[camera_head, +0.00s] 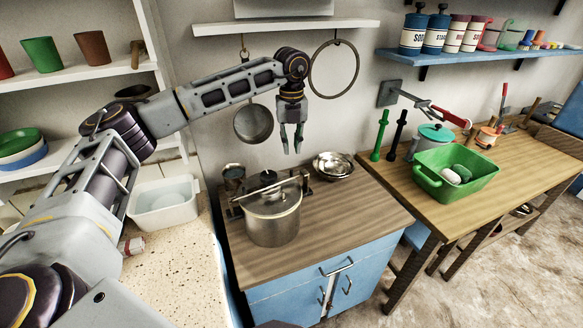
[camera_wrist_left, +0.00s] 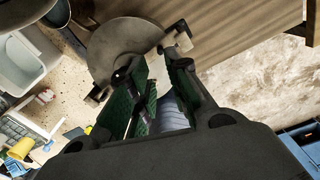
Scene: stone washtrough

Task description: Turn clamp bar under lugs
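A steel pot (camera_head: 272,226) stands on the wooden top of the blue cabinet. Its lid carries a dark central knob (camera_head: 268,178) and a clamp bar (camera_head: 250,191) across the top. Dark lugs show at opposite sides of the rim, one at the right (camera_head: 305,184). Whether the bar sits under the lugs is too small to tell. My left gripper (camera_head: 292,150) points down above and right of the pot, open and empty, apart from the bar. In the left wrist view its fingers (camera_wrist_left: 156,68) hide part of the round lid (camera_wrist_left: 118,42). My right gripper is not in view.
Steel bowls (camera_head: 333,166) lie right of the pot, and a small jar (camera_head: 234,176) stands behind it. A pan (camera_head: 253,123) hangs on the wall behind my gripper. A white basin (camera_head: 163,203) is at the left. The cabinet top in front-right of the pot is clear.

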